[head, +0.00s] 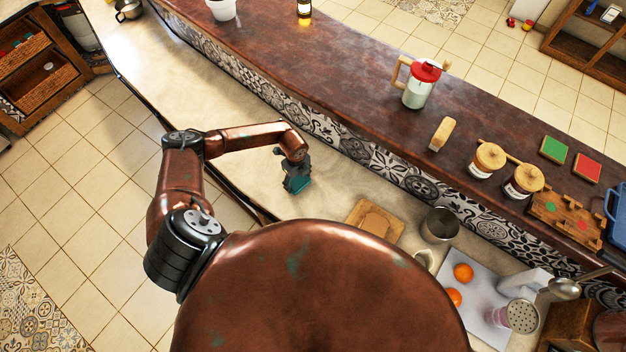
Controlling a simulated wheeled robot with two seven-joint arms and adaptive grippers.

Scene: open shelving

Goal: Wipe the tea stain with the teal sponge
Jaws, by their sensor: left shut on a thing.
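My left gripper (296,176) reaches over the beige lower counter (240,120) from the left, pointing down. It is shut on the teal sponge (299,186), of which a small part shows at the fingertips. The sponge is at or just above the counter top; I cannot tell whether it touches. I cannot make out a tea stain on the counter; it may be under the sponge or hidden by my arm or body. My right gripper is not in view.
A wooden board (358,213), a metal cup (439,225) and a light tray (484,318) with oranges (463,273) stand to the right. The raised brown ledge (340,75) with its tiled side runs behind the counter. The counter left of the gripper is clear.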

